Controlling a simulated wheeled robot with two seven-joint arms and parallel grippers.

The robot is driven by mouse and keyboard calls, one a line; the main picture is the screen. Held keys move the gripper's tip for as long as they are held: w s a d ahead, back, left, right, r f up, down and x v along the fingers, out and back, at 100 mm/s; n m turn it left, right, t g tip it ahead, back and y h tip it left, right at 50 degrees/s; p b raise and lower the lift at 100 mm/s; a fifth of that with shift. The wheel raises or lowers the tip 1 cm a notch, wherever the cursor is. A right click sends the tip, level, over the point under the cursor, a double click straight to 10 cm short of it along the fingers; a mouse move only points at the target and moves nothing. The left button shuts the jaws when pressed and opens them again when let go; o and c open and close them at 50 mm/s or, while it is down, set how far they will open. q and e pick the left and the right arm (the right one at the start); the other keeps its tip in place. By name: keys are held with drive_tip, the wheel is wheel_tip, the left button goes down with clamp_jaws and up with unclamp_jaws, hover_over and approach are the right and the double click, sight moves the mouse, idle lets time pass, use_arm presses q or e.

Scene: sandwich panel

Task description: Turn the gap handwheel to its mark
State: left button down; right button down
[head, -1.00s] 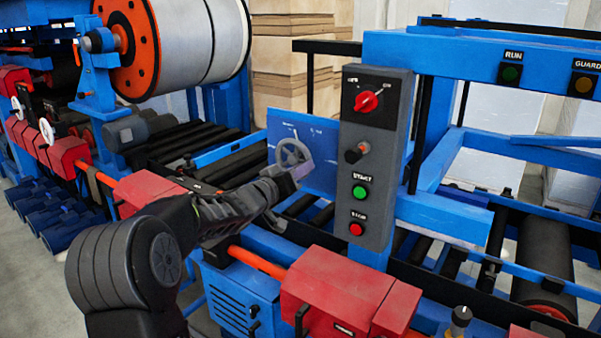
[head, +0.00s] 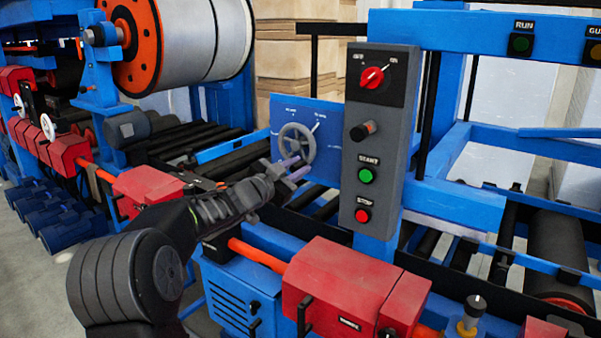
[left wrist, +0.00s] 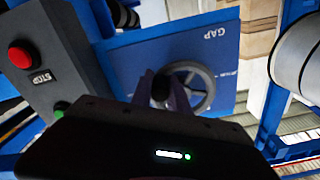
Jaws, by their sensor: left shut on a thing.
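The gap handwheel (head: 297,143) is a grey spoked wheel on a blue panel (head: 330,112) with white marks and small lettering around it. The wheel also shows in the left wrist view (left wrist: 206,82), beside the word GAP. My left gripper (head: 288,169) is at the wheel's lower rim. In the left wrist view its purple fingers (left wrist: 163,92) are shut on the wheel's dark handle knob (left wrist: 160,88). The fingers cover part of the wheel. The lettering by the marks is too small to read surely. My right gripper is not in view.
A grey control box (head: 375,140) with a red selector, a knob, a green START button and a red STOP button stands close right of the wheel. Black rollers (head: 190,140) lie behind my left arm. Red housings (head: 345,285) on an orange bar stand in front.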

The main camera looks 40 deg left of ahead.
use_arm(q)
drive_tip(key=shift+s+a+f+m+b, duration=0.15)
drive_tip(key=shift+a+m+b, duration=0.55)
drive_tip(key=shift+m, duration=0.9)
drive_tip(key=shift+w+a+f+m+b, duration=0.15)
drive_tip(key=shift+a+m+b, duration=0.5)
drive_tip(key=shift+m, duration=0.95)
drive_tip(key=shift+s+a+f+m+b, duration=0.15)
drive_tip(key=shift+a+m+b, duration=0.3)
drive_tip(key=shift+a+m, duration=0.8)
drive_tip(key=shift+d+m, duration=0.4)
drive_tip(key=shift+m, duration=0.05)
drive_tip(key=c, duration=1.3)
unclamp_jaws()
drive_tip(key=s+b, duration=0.1)
drive_tip(key=s, duration=0.6)
drive_tip(key=shift+s+d, duration=0.1)
drive_tip(key=shift+s, duration=0.2)
